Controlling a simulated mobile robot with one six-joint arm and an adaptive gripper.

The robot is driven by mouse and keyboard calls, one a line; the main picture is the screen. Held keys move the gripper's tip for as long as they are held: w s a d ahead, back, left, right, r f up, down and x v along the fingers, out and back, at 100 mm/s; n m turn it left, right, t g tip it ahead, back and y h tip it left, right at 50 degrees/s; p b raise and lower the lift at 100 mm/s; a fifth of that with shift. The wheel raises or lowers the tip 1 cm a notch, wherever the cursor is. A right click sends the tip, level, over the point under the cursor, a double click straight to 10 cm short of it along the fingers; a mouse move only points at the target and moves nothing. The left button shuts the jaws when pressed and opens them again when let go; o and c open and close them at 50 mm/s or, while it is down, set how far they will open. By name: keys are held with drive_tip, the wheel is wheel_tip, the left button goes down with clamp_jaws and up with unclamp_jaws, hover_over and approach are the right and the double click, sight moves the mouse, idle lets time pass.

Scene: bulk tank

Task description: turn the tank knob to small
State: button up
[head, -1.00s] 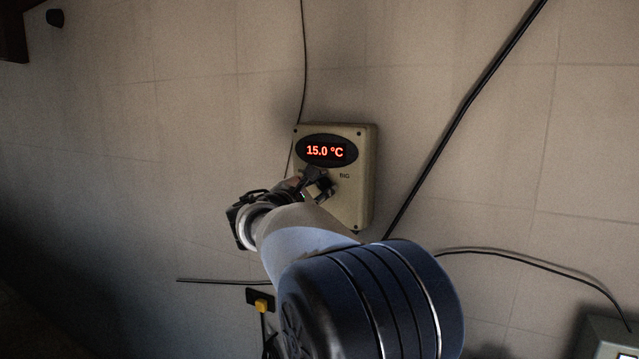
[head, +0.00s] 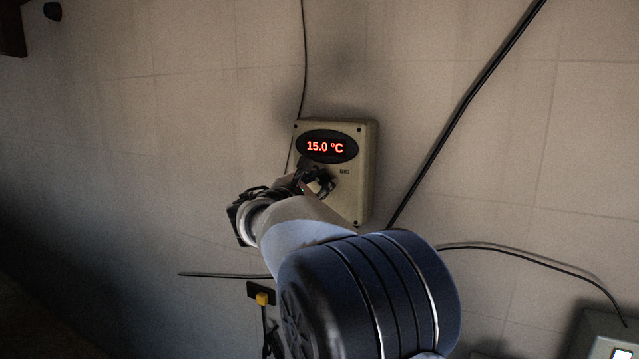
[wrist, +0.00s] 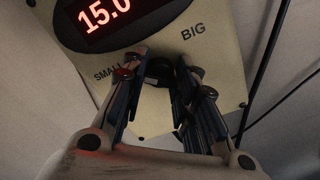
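The tank control box (head: 362,200) is on the wall, with a red display (head: 327,147) reading 15.0 °C. In the wrist view the box face (wrist: 225,55) carries the labels SMALL (wrist: 113,71) at left and BIG (wrist: 193,30) at right. A dark round knob (wrist: 160,70) sits below and between the labels. My gripper (wrist: 162,62) has one finger on each side of the knob, with narrow gaps that look free. In the head view my gripper (head: 318,178) covers the knob and the SMALL label. The knob's pointer direction is not clear.
A black cable (head: 465,105) runs diagonally right of the box, and a thin wire (head: 304,60) hangs above it. A yellow-and-black item (head: 262,298) is on the wall lower left. Another box (head: 605,340) is at the lower right corner. The wall left of my arm is clear.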

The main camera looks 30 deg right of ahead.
drive_tip(key=o, duration=0.4)
drive_tip(key=shift+a, duration=0.1)
drive_tip(key=v, duration=1.2)
drive_tip(key=shift+s, duration=0.1)
